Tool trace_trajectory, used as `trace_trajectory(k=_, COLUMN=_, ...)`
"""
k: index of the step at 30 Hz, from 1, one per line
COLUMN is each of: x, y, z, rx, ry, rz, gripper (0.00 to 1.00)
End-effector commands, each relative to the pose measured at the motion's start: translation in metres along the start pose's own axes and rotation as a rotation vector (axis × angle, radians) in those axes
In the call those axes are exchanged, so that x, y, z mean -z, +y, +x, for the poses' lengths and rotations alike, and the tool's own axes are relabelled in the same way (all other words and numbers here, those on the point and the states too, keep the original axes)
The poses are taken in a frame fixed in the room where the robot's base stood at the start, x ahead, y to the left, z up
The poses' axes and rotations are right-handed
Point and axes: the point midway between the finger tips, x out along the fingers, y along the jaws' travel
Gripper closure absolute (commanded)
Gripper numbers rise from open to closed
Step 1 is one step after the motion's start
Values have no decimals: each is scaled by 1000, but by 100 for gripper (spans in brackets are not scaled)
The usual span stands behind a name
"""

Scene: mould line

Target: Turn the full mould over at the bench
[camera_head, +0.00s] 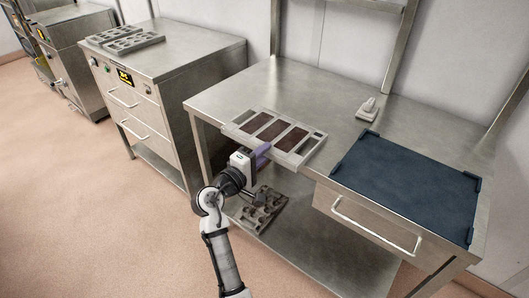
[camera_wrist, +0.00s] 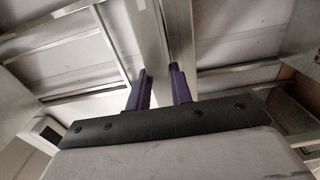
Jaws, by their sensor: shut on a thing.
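The mould (camera_head: 314,143) is a long, pale grey frame with three dark brown filled compartments, brown side up. It is at the front left edge of the steel bench (camera_head: 260,88); I cannot tell whether it touches the top. My gripper (camera_head: 262,151) has purple fingers shut on the mould's near long side, around its middle. In the wrist view the two purple fingers (camera_wrist: 160,90) stand on either side of a grey strip of the mould (camera_wrist: 172,40). The fingertips' contact is partly hidden.
A dark blue mat (camera_head: 405,185) with raised corners lies on the bench's right, above a drawer handle (camera_head: 375,228). A small grey object (camera_head: 367,108) stands behind. A mould with cavities (camera_head: 262,210) is on the lower shelf. A steel cabinet (camera_head: 180,48) bears grey trays (camera_head: 125,40).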

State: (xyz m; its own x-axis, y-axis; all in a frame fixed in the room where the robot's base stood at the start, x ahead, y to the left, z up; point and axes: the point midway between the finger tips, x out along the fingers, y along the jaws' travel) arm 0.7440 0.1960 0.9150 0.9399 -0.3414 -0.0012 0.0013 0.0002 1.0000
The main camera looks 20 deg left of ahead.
Motion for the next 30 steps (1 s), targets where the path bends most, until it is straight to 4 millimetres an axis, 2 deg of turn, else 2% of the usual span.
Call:
trace_trajectory(k=6, x=0, y=4, z=0, rx=-5, ry=0, rz=3, gripper=100)
trace_trajectory(k=12, x=0, y=26, z=0, rx=-5, ry=0, rz=3, gripper=100)
trace_trajectory(k=22, x=0, y=26, z=0, rx=-5, ry=0, rz=3, gripper=100)
trace_trajectory(k=30, x=0, y=50, z=0, rx=-5, ry=0, rz=3, gripper=100)
